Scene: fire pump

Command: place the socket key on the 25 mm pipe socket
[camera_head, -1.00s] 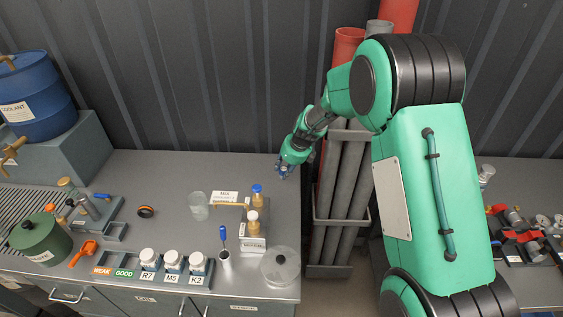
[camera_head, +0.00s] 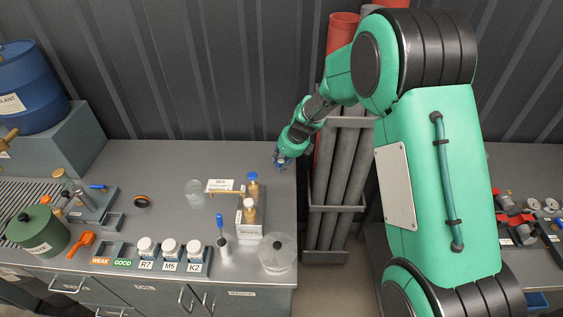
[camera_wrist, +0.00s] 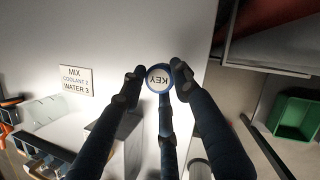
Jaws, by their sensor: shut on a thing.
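My gripper (camera_wrist: 158,82) is shut on the socket key (camera_wrist: 159,77), whose round white cap reads KEY inside a blue rim. In the head view my gripper (camera_head: 282,160) is over the right back part of the left bench, and the key is too small to make out there. I cannot pick out the 25 mm pipe socket. Red and grey pipework (camera_head: 516,226) lies on the right bench, partly behind my arm, with no readable size marks.
A rack of upright pipes (camera_head: 338,180) stands between the benches. A green bin (camera_wrist: 293,117) shows in the wrist view.

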